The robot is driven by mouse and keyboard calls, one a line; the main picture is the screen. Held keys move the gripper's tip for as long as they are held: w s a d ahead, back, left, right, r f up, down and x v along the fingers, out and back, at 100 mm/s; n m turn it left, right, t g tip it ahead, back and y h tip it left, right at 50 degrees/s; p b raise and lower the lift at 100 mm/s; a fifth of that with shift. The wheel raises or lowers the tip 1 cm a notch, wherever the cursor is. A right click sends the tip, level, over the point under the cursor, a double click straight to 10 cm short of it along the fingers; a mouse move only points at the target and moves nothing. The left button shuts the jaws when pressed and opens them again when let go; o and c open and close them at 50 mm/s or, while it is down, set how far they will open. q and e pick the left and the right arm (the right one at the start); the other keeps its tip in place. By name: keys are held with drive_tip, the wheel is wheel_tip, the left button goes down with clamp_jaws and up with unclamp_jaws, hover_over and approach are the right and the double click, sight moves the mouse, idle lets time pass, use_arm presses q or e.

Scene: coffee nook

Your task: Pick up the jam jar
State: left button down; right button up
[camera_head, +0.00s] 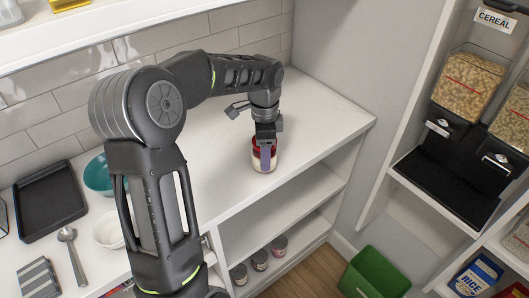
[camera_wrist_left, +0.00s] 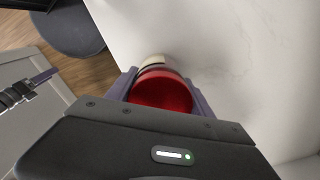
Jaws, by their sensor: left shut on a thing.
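The jam jar (camera_head: 264,158) has a red lid and a pale body, and it stands at the right part of the white counter. In the left wrist view its red lid (camera_wrist_left: 162,92) sits between the two purple fingers. My left gripper (camera_head: 265,150) reaches down from above and is shut on the jar, with a finger across its front in the head view. The jar looks upright and at counter level; whether its base touches the counter is hard to tell. My right gripper does not show.
The white counter (camera_head: 310,115) is clear around the jar. At left are a black tray (camera_head: 48,202), a teal bowl (camera_head: 97,176), a white bowl (camera_head: 108,231) and a spoon (camera_head: 72,256). Small jars (camera_head: 260,260) stand on a lower shelf. A green bin (camera_head: 374,274) is on the floor.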

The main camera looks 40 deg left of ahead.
use_arm(q)
drive_tip(key=shift+r, duration=0.15)
wheel_tip(320, 180, up, 10)
drive_tip(key=shift+f+b, duration=0.1)
drive_tip(key=shift+b, duration=0.3)
